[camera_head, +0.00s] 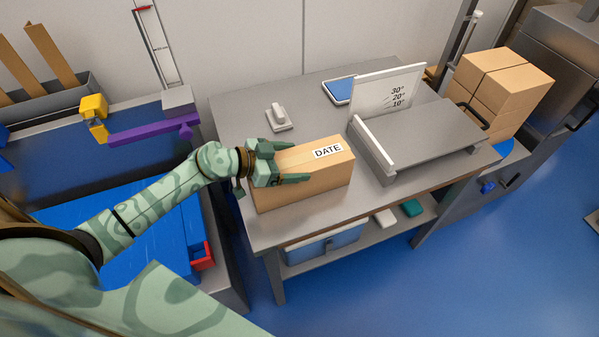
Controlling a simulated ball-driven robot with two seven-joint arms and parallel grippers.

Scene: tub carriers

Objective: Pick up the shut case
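The shut case is a closed brown cardboard box (320,173) with a white "DATE" label on top. It rests on the left front part of the grey table (237,125). My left gripper (297,161) is at the left end of the box, its fingers spread apart and pointing right over the box's top. Part of the box's left end is hidden behind the gripper. I cannot tell whether the fingers touch the cardboard. My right gripper is not in view.
A grey platform (430,139) with an upright angle-marked panel (388,92) stands right of the box. A small grey-white device (278,118) and a blue-screened tablet (339,91) lie behind. Stacked cartons (500,85) stand at right. A blue bin (325,245) sits below.

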